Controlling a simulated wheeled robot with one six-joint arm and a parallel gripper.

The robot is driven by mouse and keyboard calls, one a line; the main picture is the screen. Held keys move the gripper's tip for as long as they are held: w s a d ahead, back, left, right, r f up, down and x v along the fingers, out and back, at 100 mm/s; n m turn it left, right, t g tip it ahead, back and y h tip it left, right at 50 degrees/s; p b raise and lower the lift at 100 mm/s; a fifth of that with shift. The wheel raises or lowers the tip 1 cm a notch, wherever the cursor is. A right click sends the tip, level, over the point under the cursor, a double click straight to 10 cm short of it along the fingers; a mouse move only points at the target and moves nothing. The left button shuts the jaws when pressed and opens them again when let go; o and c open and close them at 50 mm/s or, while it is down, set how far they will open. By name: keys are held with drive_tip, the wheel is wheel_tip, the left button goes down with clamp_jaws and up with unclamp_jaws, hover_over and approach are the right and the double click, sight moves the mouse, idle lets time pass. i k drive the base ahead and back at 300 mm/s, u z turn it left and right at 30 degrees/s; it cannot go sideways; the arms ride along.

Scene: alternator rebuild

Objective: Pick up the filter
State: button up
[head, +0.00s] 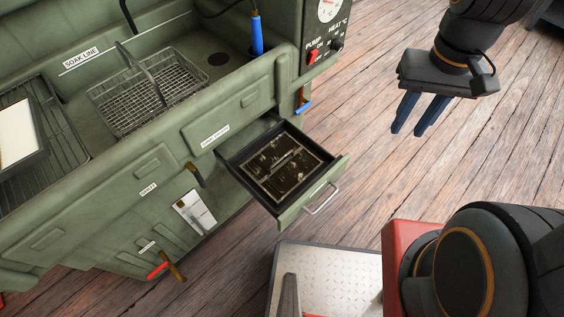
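A dark, grimy rectangular panel with a pale rim and a bar handle across it, which looks like the filter (286,164), lies flat inside the pulled-out drawer (336,178). All of its top shows, and nothing touches it from above. My gripper (408,133) is at the upper right, over the wooden floor in the picture, to the right of the drawer and apart from it. Its two blue fingers point down with a gap between them. The gripper is open and empty.
The green wash station (165,170) fills the left, with a wire basket (150,98) in its sink and a white panel (18,132) on a rack. A blue-handled tool (256,36) stands by the control box. A metal tread-plate surface (335,270) lies below the drawer.

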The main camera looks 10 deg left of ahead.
sight(280, 168)
drive_tip(key=z, duration=1.95)
drive_tip(key=k, duration=1.1)
drive_tip(key=u, duration=1.35)
